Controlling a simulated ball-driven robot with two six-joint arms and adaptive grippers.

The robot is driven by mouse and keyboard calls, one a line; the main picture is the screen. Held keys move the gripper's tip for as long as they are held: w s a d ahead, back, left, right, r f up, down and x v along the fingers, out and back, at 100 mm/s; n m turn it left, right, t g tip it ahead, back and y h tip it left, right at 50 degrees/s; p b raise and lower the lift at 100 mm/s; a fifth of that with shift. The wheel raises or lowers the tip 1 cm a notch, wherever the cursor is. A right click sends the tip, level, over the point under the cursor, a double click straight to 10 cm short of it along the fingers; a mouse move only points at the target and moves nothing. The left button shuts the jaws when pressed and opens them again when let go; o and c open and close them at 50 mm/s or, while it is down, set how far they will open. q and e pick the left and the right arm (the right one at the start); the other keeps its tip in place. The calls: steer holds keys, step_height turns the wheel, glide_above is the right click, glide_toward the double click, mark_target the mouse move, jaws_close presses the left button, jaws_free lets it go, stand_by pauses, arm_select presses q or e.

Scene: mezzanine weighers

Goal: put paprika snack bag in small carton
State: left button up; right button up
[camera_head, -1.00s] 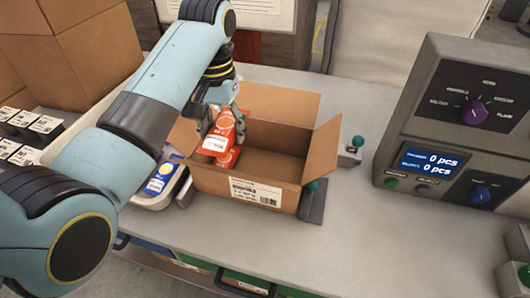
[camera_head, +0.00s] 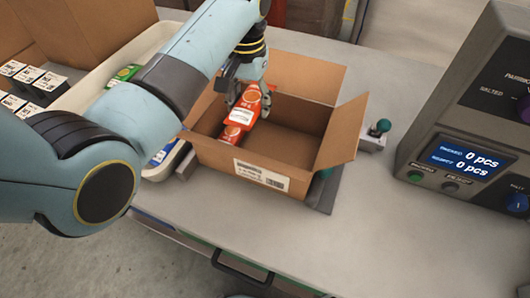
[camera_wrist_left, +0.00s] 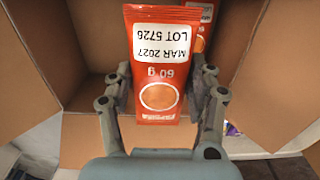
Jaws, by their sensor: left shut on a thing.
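My left gripper (camera_head: 250,98) is shut on a red-orange paprika snack bag (camera_head: 244,114) with a white label. It holds the bag over the left part of the open small carton (camera_head: 213,156). My right gripper is out of view.
The carton's flaps (camera_head: 343,132) stand open. A white tray (camera_head: 92,88) with a green packet (camera_head: 125,73) and a blue packet is to the left, partly behind my arm. A counting console (camera_head: 462,155) stands at the right. Clear grey bench lies in front.

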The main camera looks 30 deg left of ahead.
arm_select(q)
steer(key=shift+w+f, duration=0.1)
steer(key=shift+f, duration=0.35)
step_height(320, 180, down, 9)
steer(key=shift+r, duration=0.2)
steer(key=shift+f, duration=0.45)
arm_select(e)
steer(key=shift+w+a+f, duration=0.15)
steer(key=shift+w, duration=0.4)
arm_select(q)
steer(key=shift+f, duration=0.1)
steer(key=shift+f+b, duration=0.3)
steer(key=shift+f, duration=0.2)
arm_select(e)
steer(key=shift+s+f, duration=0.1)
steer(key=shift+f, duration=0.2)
arm_select(q)
steer(key=o, duration=1.2)
steer(key=shift+c, duration=0.2)
steer(key=shift+r, duration=0.1)
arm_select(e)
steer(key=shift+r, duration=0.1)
